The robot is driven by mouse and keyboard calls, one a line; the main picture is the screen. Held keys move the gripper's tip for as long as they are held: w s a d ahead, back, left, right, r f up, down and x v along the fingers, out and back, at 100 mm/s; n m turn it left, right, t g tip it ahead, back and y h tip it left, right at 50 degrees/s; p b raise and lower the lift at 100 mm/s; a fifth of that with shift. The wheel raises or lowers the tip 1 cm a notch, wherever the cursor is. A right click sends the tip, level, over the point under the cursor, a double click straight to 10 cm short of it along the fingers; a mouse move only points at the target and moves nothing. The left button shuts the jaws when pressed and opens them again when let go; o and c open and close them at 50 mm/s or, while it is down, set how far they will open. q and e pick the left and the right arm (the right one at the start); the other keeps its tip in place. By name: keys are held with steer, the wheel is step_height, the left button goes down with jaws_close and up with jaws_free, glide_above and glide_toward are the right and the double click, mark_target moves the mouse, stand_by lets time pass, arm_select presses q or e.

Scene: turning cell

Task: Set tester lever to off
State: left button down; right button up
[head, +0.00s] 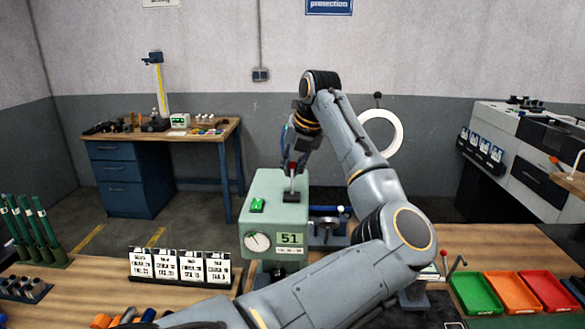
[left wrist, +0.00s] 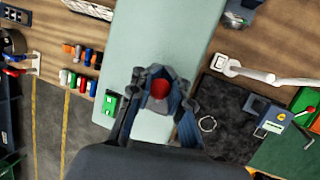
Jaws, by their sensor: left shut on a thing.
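The pale green tester (head: 262,188) stands on the bench, with a dial, a green button (head: 257,205) and the number 51 on its front. Its lever (head: 291,188) rises from the top and looks about upright in the head view. My left gripper (head: 292,163) comes down from above and is shut on the lever's red knob. In the left wrist view the red knob (left wrist: 160,88) sits between the fingers, over the tester's pale top (left wrist: 160,40). I cannot read any off marking. My right gripper is not in view.
Label cards (head: 180,267) stand on the bench left of the tester. A blue-handled vise-like device (head: 328,226) is right behind it. A ring lamp (head: 398,132) stands behind my arm. Green, orange and red trays (head: 475,293) lie at the right.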

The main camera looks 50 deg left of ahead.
arm_select(q)
steer(key=shift+w+a+r, duration=0.1)
steer(key=shift+r, duration=0.3)
steer(key=c, duration=1.4)
jaws_free()
steer(key=shift+o, duration=0.9)
steer(key=shift+w+f, duration=0.1)
steer(key=shift+f, duration=0.1)
steer(key=shift+r, duration=0.15)
steer(key=v, duration=1.2)
steer(key=shift+d, duration=0.2)
